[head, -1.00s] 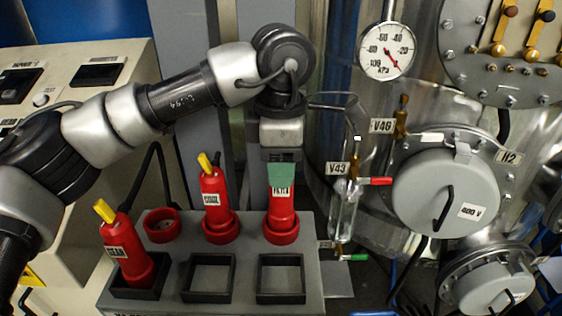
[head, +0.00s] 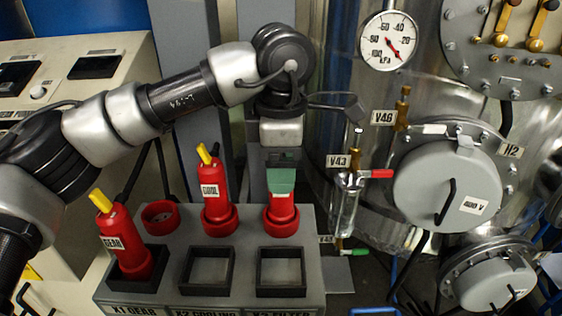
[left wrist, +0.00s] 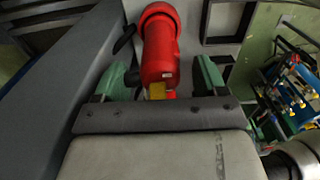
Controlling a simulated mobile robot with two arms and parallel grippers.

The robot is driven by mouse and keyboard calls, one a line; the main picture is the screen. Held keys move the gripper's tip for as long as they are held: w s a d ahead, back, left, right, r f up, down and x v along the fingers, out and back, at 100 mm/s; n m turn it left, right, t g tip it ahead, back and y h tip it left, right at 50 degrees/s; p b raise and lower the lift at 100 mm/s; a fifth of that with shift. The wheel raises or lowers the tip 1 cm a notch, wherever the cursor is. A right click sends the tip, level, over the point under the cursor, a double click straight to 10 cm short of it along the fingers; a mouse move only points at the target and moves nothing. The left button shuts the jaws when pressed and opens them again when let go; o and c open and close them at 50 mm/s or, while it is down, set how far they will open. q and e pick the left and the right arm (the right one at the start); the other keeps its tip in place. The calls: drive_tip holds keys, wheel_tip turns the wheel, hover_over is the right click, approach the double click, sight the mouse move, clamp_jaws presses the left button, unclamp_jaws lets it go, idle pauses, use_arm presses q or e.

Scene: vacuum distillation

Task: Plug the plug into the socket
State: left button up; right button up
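A red plug (head: 281,212) with a label stands upright in a red ring holder at the back right of the grey panel. My left gripper (head: 281,182) comes down over its top from above, and its green finger hides the upper part. In the left wrist view the open green fingers (left wrist: 160,82) lie on both sides of the plug's yellow end, with gaps beside the red body (left wrist: 160,48). The empty square socket marked X3 (head: 282,292) is in front of this plug. My right gripper is out of view.
A second red plug (head: 213,195) stands in the middle ring, behind the empty X2 socket (head: 207,291). A GEAR plug (head: 122,245) sits in the X1 socket. The left ring (head: 160,216) is empty. Glassware (head: 348,205) and valves stand close on the right.

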use_arm(q)
wheel_tip(320, 180, up, 11)
drive_tip(key=shift+f+b, duration=0.1)
drive_tip(key=shift+b, duration=0.5)
drive_tip(key=shift+s+f, duration=0.1)
